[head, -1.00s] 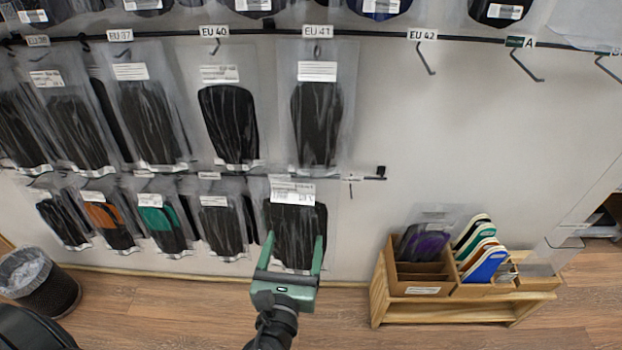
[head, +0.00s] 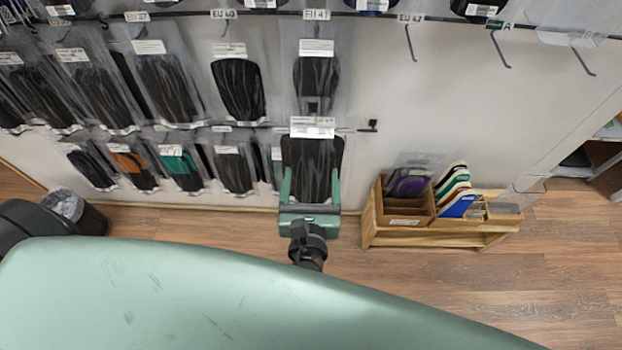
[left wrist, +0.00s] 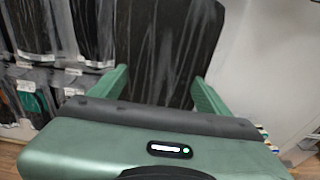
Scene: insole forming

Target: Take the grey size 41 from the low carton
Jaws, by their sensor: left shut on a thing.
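A clear pack with a dark grey or black insole pair (head: 312,160) and a white label shows under the EU 41 sign in the head view. My left gripper (head: 311,182) is shut on this pack, one green finger on each side of its lower part. In the left wrist view the dark insole (left wrist: 168,50) stands upright between the fingers (left wrist: 160,88). I cannot tell whether the pack still touches a hook, nor read its label. My right gripper is not in view.
Several bagged insoles (head: 238,90) hang in rows on the wall to the left. A bin (head: 68,208) is at the left. Empty hooks (head: 500,50) and bare wall are at the upper right.

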